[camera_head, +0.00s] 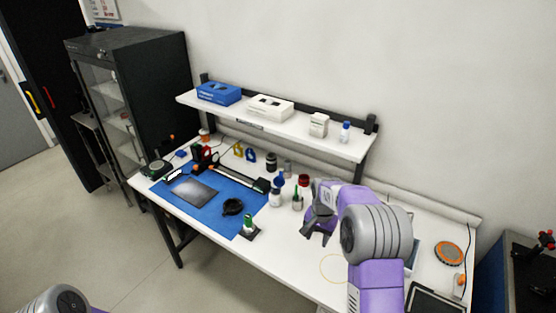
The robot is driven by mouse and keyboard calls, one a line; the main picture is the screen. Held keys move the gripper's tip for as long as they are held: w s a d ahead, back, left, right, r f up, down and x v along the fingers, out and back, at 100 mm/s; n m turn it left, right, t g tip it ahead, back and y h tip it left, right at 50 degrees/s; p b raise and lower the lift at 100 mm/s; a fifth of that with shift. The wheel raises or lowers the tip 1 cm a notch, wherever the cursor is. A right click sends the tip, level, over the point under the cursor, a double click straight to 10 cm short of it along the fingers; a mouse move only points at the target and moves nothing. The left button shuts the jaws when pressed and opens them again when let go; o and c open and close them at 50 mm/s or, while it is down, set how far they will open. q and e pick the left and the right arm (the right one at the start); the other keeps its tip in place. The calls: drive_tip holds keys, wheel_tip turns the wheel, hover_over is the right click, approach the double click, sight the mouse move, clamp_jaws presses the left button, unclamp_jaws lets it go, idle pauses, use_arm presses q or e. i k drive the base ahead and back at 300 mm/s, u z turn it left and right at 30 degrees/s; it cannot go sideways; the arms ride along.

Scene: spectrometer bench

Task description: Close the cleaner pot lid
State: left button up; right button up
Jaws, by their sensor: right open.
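A small black round pot (232,206) sits on the blue mat, with a dark piece at its side; it may be the cleaner pot, but it is too small to tell its lid state. My right gripper (317,233) hangs over the white bench to the right of the mat, fingers pointing down, open, with nothing seen between them. It is well apart from the black pot. Only a part of my left arm shows at the bottom left corner; its gripper is out of view.
Several small bottles and jars, including a white jar (276,199) and a green-topped bottle (297,201), stand between the blue mat (213,219) and my right gripper. A green-topped item (248,227) stands at the mat's front corner. A shelf (290,127) with boxes overhangs the back.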

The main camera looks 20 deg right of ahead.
sight(279, 181)
drive_tip(key=i, duration=1.3)
